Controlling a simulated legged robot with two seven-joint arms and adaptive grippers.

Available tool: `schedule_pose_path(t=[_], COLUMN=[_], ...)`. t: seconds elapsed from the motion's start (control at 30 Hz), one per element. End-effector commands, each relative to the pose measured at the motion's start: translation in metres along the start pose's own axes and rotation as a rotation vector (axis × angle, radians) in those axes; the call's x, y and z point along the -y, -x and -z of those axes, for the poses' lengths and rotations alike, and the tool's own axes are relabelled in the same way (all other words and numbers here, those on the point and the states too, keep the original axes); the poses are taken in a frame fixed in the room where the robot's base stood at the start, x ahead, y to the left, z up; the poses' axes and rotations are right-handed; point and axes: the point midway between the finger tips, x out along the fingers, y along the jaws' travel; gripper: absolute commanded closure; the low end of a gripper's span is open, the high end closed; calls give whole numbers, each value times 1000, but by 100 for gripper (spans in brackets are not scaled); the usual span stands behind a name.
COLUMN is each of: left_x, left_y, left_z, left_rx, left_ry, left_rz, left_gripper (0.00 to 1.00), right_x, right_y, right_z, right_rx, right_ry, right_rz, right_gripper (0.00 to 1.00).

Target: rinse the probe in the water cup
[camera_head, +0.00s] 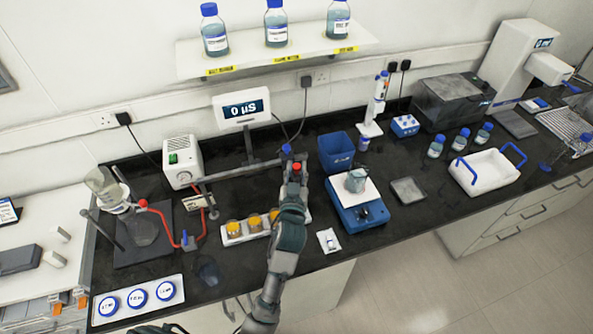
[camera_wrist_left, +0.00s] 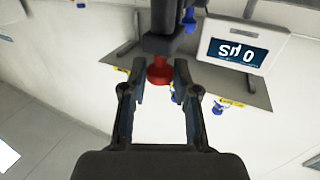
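A meter (camera_head: 241,107) on a stand reads "0 µS"; its display also shows in the left wrist view (camera_wrist_left: 237,50). A dark holder with a red end (camera_wrist_left: 159,70), which seems to be the probe, lies between the fingertips of my left gripper (camera_wrist_left: 160,75). Gaps show on both sides of the red end, so the fingers look open. In the head view my left gripper (camera_head: 293,192) reaches up over the bench, just below a red tip (camera_head: 296,167) and a blue tip (camera_head: 286,149). I cannot tell which vessel is the water cup; a clear cup (camera_head: 207,270) stands at front left. My right gripper is not in view.
A white rack (camera_head: 232,240) with orange-filled cups stands left of my gripper. A beaker (camera_head: 356,180) sits on a blue balance (camera_head: 362,214) to the right, with a blue bin (camera_head: 336,152) behind. A tray with blue discs (camera_head: 138,299) lies at front left.

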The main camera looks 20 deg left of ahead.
Motion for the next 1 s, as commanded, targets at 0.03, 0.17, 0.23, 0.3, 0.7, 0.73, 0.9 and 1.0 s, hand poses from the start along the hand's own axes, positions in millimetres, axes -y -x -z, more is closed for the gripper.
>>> schedule_pose_path(t=[0.03, 0.17, 0.23, 0.3, 0.7, 0.73, 0.9, 1.0], left_x=[0, 0, 0, 0, -1, -1, -1, -2], left_y=[0, 0, 0, 0, 52, 59, 94, 107], left_z=[5, 3, 3, 2, 0, 0, 0, -1], left_rx=[-10, -6, -5, -4, 1, 2, 0, 1], left_ry=[2, 1, 1, 1, 4, 4, 3, 1], left_rz=[0, 0, 0, 0, -1, -1, 0, -1], left_gripper=[58, 48, 48, 48, 48, 48, 48, 48], right_x=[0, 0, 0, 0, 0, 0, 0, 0], right_y=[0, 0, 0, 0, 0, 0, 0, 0], right_z=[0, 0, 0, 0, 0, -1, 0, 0], right_rx=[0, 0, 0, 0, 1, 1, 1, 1], right_ry=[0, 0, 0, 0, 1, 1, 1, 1], right_rz=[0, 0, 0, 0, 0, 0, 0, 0], right_gripper=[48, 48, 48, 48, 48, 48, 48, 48])
